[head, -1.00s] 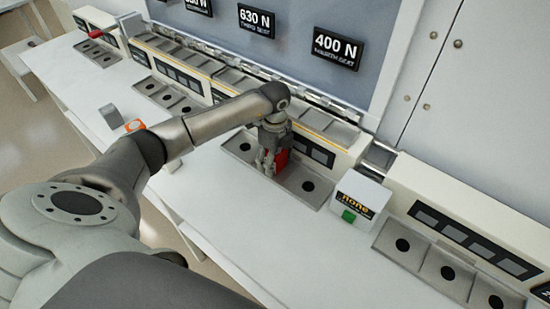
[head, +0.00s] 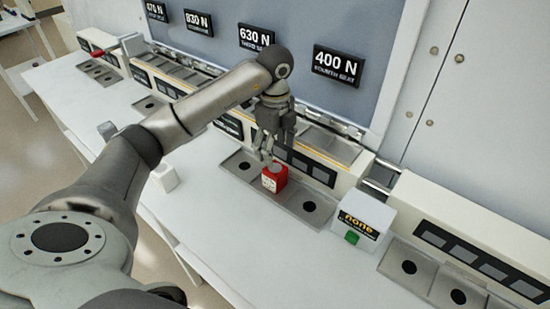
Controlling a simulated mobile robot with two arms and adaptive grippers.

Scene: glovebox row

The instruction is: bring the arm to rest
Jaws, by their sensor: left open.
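My left gripper (head: 268,143) hangs at the end of my left arm, fingers pointing down, just above a red block (head: 274,179) with a pale label and a round grey top. The gripper is open, and the fingertips appear clear of the block. The red block stands upright in a grey tray (head: 240,165) with round dark holes, in front of a cream unit with dark windows. My right gripper is not in view.
A white box marked "none" with a green button (head: 352,237) stands right of the tray. A small white block (head: 165,178) sits on the white bench (head: 215,215), left. Black signs, including "400 N" (head: 338,65), hang on the back panel. The bench front is mostly clear.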

